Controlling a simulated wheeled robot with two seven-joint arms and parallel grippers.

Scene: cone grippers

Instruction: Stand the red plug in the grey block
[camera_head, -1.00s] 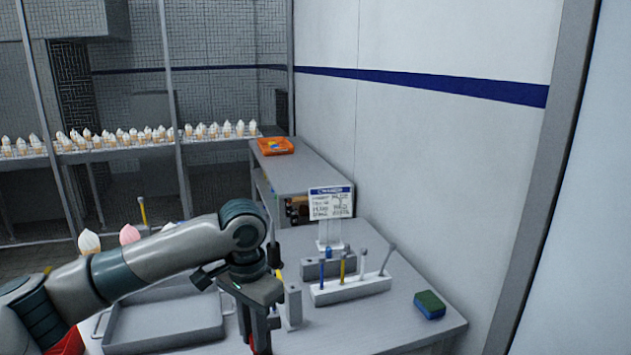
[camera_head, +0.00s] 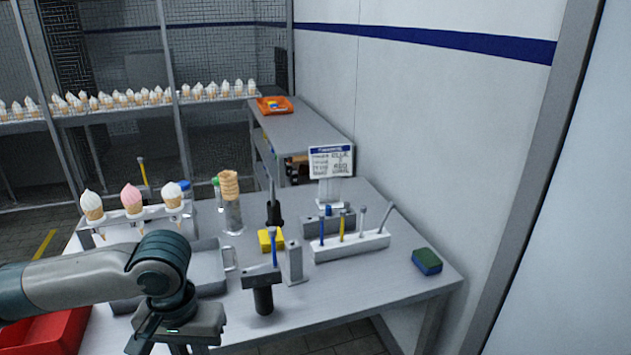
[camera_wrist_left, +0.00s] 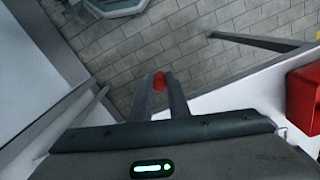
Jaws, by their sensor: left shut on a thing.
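The red plug (camera_wrist_left: 159,80) shows in the left wrist view as a small red end between my left gripper's fingertips (camera_wrist_left: 160,88). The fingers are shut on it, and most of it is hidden. In the head view my left gripper's body (camera_head: 178,328) is low at the table's front left; its fingertips and the plug are out of sight. A low grey block (camera_head: 309,226) with a blue piece in it stands below the sign. A narrow upright grey block (camera_head: 293,264) stands nearer. I cannot tell which is the task's block. My right gripper is not in view.
A pale rack (camera_head: 372,243) of thin tools, a green-blue sponge (camera_head: 427,261), a yellow block (camera_head: 266,245), a black-handled tool (camera_head: 263,300) and a grey tray (camera_head: 212,277) are on the table (camera_head: 395,290). A cone stand (camera_head: 152,213) is behind. A red bin (camera_head: 45,333) is at left.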

